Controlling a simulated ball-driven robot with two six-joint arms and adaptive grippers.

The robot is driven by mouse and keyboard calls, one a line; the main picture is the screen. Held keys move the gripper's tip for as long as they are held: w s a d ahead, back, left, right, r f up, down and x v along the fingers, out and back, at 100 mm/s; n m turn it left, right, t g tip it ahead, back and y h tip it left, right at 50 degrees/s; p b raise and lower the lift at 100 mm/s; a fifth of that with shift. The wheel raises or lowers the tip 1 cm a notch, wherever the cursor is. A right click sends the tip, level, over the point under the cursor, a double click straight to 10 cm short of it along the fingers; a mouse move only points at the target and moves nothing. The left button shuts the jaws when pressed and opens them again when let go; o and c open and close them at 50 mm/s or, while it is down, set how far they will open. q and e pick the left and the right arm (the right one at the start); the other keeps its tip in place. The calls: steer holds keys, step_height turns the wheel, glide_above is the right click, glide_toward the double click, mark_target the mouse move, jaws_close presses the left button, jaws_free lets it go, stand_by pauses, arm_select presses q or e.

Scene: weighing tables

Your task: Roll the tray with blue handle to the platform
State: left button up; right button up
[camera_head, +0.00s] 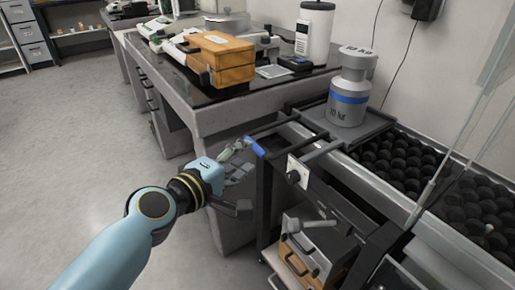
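The blue handle (255,146) is at the near left end of a dark bar frame. This frame joins a flat grey tray (372,130) that bears a grey metal weight with a blue band (348,88). My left gripper (246,178) is just left of and below the blue handle, with its fingers spread and nothing seen between them. Its upper finger is close to the handle; I cannot tell if they touch. My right gripper is not in view. Which surface is the platform is not clear.
Rows of black balls (400,165) fill a metal-edged bed on the right. A cart with a grey and orange box (300,250) stands below the frame. A grey table (225,113) with an orange case (215,57) stands behind. The floor at left is clear.

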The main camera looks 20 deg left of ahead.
mark_target(254, 149)
arm_select(q)
steer(key=x, duration=0.5)
steer(key=shift+w+d+f, duration=0.1)
steer(key=shift+w, duration=0.3)
jaws_close()
